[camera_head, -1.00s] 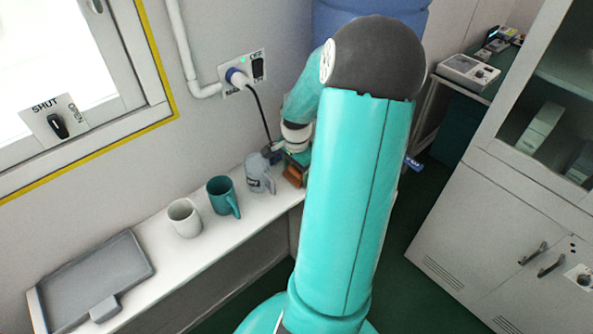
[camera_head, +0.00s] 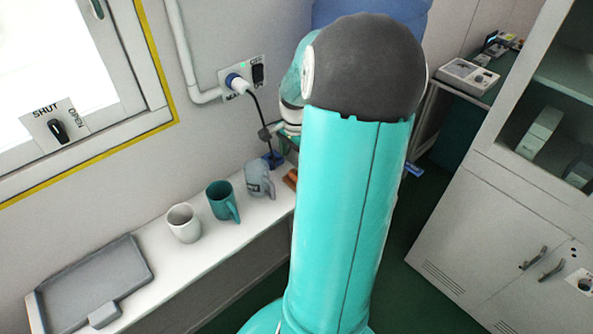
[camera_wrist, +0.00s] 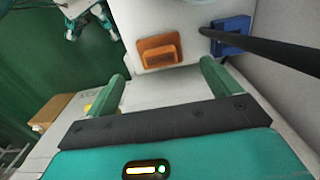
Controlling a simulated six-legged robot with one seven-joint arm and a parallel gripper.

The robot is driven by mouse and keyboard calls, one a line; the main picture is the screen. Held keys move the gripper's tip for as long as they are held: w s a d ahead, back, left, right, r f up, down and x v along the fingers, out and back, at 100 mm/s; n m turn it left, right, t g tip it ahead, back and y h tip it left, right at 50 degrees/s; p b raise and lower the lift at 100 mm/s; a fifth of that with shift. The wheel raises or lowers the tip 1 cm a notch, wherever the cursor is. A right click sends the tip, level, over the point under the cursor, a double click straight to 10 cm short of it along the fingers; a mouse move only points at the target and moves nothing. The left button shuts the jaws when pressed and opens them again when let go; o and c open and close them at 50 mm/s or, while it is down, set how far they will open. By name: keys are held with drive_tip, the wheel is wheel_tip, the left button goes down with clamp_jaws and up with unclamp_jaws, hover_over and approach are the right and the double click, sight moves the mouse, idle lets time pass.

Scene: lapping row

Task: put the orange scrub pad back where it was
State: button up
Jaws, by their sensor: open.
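The orange scrub pad (camera_wrist: 159,52) lies on the white shelf in the wrist view, near the shelf's end. In the head view only a small part of the pad (camera_head: 291,178) shows, right of the grey mug and beside my arm. My gripper (camera_wrist: 163,73) is open and empty. Its two teal fingers are spread, and the pad is seen beyond the gap between them, apart from both. In the head view my arm hides most of the gripper, which is above the shelf.
On the shelf (camera_head: 204,260) stand a grey mug (camera_head: 259,179), a teal mug (camera_head: 222,202), a white mug (camera_head: 184,223) and a grey tray (camera_head: 95,283). A blue block (camera_wrist: 231,36) sits beside the pad. A dark cable (camera_head: 259,110) hangs from the wall socket.

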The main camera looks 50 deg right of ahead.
sight(296, 173)
drive_tip(key=w+a+r+n+t+h, duration=0.1)
drive_tip(key=w+a+r+n, duration=0.1)
drive_tip(key=a+r+n, duration=0.55)
drive_tip(key=w+a+r+n+t+h, duration=0.15)
drive_tip(key=a+r, duration=0.35)
drive_tip(key=a, duration=0.6)
drive_tip(key=s+a+r+n+t+y, duration=0.1)
drive_tip(key=s+a+r+n, duration=0.1)
drive_tip(key=a+n, duration=0.3)
drive_tip(key=s+a+r+n+t+y, duration=0.1)
drive_tip(key=s+a+n, duration=0.3)
drive_tip(key=a, duration=0.8)
drive_tip(key=n+t, duration=0.1)
drive_tip(key=n, duration=0.1)
drive_tip(key=shift+s+a+r+n, duration=0.2)
drive_tip(key=shift+r+n, duration=0.1)
drive_tip(key=shift+r, duration=0.05)
